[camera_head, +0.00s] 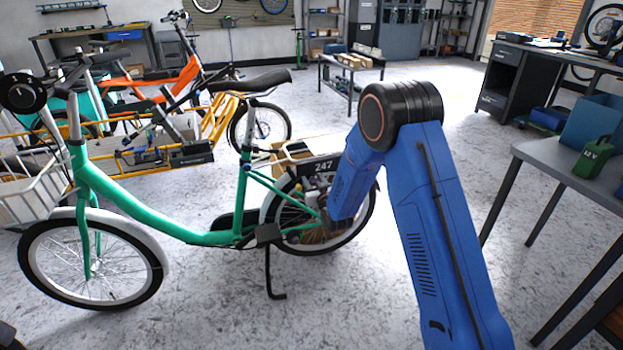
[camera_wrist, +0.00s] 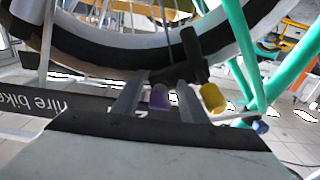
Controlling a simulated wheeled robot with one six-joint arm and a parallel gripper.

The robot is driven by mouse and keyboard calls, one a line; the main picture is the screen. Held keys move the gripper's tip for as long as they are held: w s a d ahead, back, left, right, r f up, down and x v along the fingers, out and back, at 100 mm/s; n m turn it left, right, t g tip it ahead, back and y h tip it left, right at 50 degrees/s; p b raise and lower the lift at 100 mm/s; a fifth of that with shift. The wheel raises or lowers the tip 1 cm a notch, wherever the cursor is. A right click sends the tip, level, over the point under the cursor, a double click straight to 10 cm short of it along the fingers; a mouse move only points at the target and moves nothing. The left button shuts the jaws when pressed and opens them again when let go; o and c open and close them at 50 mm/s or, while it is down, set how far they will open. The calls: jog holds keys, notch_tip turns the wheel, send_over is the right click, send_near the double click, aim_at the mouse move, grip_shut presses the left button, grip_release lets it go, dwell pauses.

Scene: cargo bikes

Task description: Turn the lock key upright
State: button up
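The green hire bike (camera_head: 190,232) stands on its kickstand in the head view, my blue arm reaching to its rear wheel (camera_head: 345,235). The gripper is hidden there behind my arm. In the wrist view my gripper (camera_wrist: 158,98) has two grey fingers apart, below the tyre (camera_wrist: 120,50). A small purple piece (camera_wrist: 160,97) shows between the fingers, with gaps beside it. A dark, tilted, bar-like part (camera_wrist: 193,55) and a yellow cylinder (camera_wrist: 213,97) are just to the right. I cannot tell for sure which piece is the lock key, or its angle.
Green frame tubes (camera_wrist: 240,50) are close on the right in the wrist view. A dark panel with inverted lettering (camera_wrist: 50,103) is at left. In the head view, an orange bike (camera_head: 150,80) stands behind, and a grey table (camera_head: 565,160) is at right. The floor between is clear.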

grip_shut()
jog(key=shift+n, duration=0.8)
grip_release()
jog(key=shift+s, duration=0.1)
jog(key=v, duration=1.7)
jog(key=shift+s, duration=0.1)
